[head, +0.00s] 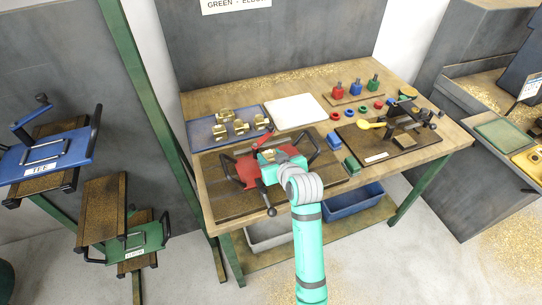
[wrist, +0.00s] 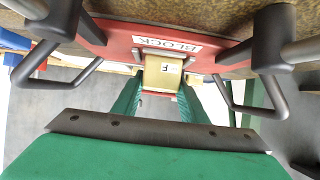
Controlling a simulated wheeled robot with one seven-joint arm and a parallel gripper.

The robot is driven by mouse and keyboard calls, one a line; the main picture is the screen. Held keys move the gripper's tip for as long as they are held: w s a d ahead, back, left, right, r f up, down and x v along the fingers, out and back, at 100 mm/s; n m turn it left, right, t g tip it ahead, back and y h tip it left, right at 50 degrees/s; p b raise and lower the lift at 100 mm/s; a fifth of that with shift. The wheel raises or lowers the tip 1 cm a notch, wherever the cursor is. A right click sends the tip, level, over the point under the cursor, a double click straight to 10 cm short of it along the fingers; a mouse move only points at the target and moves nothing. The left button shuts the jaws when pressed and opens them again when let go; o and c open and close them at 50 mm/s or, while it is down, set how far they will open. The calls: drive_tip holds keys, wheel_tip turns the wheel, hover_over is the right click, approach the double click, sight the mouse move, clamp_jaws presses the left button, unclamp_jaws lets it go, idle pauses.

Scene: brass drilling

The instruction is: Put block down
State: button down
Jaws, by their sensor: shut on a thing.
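My gripper (head: 279,157) is over the red fixture (head: 246,171) on the workbench in the head view. In the wrist view its two green fingers (wrist: 160,92) are shut on a brass block (wrist: 164,72) marked with an F. The block is at the red fixture (wrist: 92,32), beside its label "BLOCK". I cannot tell whether the block rests on the fixture or hangs just above it. In the head view my gripper and wrist hide most of the block.
Black handles (head: 308,147) stand up around the fixture. A blue tray (head: 204,138) with several brass parts lies behind it, beside a white tray (head: 296,111). A dark board (head: 378,151) with another fixture is to the right. Stamps and coloured rings stand at the back right.

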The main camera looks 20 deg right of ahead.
drive_tip(key=c, duration=1.1)
unclamp_jaws()
drive_tip(key=shift+d+f, duration=0.1)
drive_tip(key=shift+w, duration=0.1)
drive_tip(key=shift+s+r, duration=0.2)
drive_tip(key=shift+r, duration=0.1)
drive_tip(key=v, duration=1.1)
drive_tip(key=shift+s+r, duration=0.1)
drive_tip(key=shift+s, duration=0.3)
drive_tip(key=shift+w, duration=0.1)
